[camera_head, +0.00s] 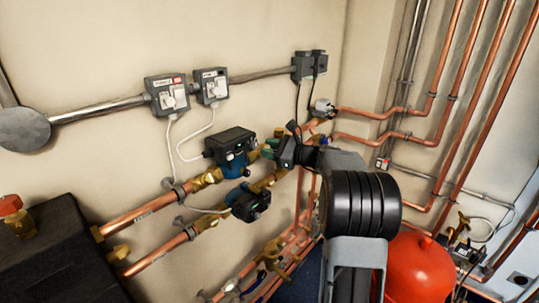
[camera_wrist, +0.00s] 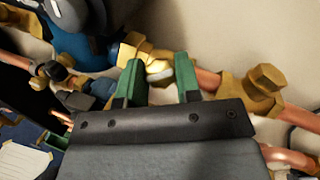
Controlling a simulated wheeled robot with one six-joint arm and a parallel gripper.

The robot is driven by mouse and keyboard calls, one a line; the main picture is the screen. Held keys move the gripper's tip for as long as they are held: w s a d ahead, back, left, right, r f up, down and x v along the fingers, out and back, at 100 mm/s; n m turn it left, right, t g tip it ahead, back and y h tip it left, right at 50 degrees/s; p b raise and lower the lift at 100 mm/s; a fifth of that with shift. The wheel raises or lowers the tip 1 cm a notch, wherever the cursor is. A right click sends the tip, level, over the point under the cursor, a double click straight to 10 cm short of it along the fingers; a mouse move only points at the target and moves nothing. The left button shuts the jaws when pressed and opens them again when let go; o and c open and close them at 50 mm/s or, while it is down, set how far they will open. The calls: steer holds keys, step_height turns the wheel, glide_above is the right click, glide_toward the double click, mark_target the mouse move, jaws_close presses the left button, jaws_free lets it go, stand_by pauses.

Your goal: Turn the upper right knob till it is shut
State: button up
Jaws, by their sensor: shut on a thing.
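My gripper (camera_wrist: 159,80) shows its two green fingertips in the wrist view, on either side of a brightly lit brass piece on the pipe. This piece looks like the upper right knob (camera_wrist: 158,69), and the jaws are shut on it. Much of the knob is hidden by the fingers, and its turned angle cannot be read. In the head view my gripper (camera_head: 272,147) reaches left to the brass fittings right of the upper pump (camera_head: 233,143). There my dark wrist hides most of the knob.
A lower pump (camera_head: 250,203) sits just below the upper one. A brass fitting (camera_wrist: 258,90) stands close right of the fingers. Copper pipes (camera_head: 445,110) run up the right wall. A red tank (camera_head: 417,268) stands at lower right, and switch boxes (camera_head: 168,95) hang above.

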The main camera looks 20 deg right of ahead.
steer(key=n+g, duration=0.2)
steer(key=n, duration=0.1)
steer(key=n+g+y, duration=0.1)
steer(key=n+g, duration=0.1)
steer(key=n, duration=0.2)
steer(key=shift+w+r+y, duration=0.1)
steer(key=shift+y, duration=0.2)
steer(key=n+g+p, duration=0.2)
steer(key=n+g, duration=0.1)
steer(key=n, duration=0.2)
steer(key=shift+n+h+p, duration=0.3)
steer(key=shift+h, duration=0.1)
steer(key=o, duration=0.9)
steer(key=shift+d, duration=0.1)
steer(key=v, duration=1.3)
steer(key=shift+d+r, duration=0.3)
steer(key=shift+d, duration=0.05)
